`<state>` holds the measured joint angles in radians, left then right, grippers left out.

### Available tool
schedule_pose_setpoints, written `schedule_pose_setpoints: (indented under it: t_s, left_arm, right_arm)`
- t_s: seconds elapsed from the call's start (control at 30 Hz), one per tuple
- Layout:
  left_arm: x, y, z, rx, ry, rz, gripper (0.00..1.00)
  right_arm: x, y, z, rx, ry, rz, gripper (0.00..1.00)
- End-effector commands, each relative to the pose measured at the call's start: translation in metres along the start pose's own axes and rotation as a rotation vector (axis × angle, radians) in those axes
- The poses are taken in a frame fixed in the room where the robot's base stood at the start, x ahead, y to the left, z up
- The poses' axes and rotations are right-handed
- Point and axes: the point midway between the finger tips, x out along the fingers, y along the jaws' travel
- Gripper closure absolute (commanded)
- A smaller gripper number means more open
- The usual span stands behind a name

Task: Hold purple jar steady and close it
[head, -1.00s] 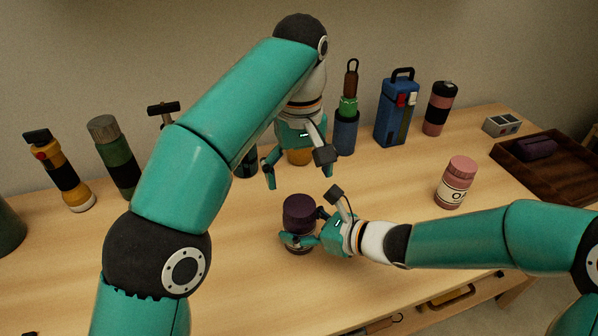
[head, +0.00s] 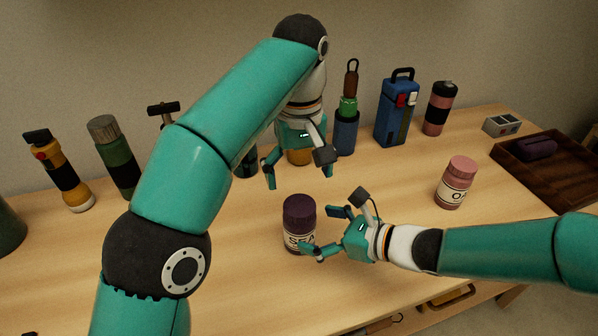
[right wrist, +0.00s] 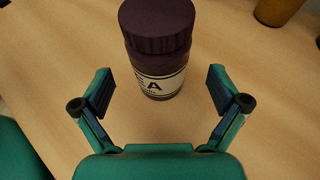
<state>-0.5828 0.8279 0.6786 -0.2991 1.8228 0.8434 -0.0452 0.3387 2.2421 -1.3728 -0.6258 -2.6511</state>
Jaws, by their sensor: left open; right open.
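The purple jar (head: 299,222) stands upright on the wooden table, with a dark purple lid (head: 299,206) on top and a pale label. In the right wrist view the jar (right wrist: 160,84) is just beyond the fingertips, and its lid (right wrist: 157,25) sits on it; I cannot tell how tightly. My right gripper (head: 322,232) is open and empty, to the right of the jar and apart from it. It also shows open in the right wrist view (right wrist: 160,92). My left gripper (head: 296,170) is open and empty, pointing down above and behind the jar.
A pink jar (head: 456,183) stands at the right, near a dark wooden tray (head: 540,184). A blue box-shaped bottle (head: 397,112), a pink-and-black flask (head: 438,110), a green flask (head: 116,160) and a yellow flashlight (head: 64,178) line the back. The table left of the jar is clear.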

Motion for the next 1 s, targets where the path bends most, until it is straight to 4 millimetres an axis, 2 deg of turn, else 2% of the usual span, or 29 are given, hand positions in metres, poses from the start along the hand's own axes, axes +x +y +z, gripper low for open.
schedule_pose_setpoints:
  t_s: [0.03, 0.2, 0.4, 1.0]
  left_arm:
    - [0.0, 0.0, 0.0, 0.0, 0.0, 0.0, 0.07]
    - [0.0, 0.0, 0.0, 0.0, 0.0, 0.0, 0.07]
    - [0.0, 0.0, 0.0, 0.0, 0.0, 0.0, 0.07]
    - [-0.002, 0.0, 0.0, 0.0, 0.0, 0.0, 0.07]
  right_arm:
    - [-0.013, -0.001, 0.0, 0.0, -0.001, -0.005, 0.02]
    - [-0.045, -0.001, 0.0, 0.0, -0.001, -0.005, 0.02]
    - [-0.068, 0.0, -0.001, 0.001, -0.001, -0.001, 0.02]
    - [-0.073, 0.0, 0.0, 0.0, 0.001, 0.001, 0.02]
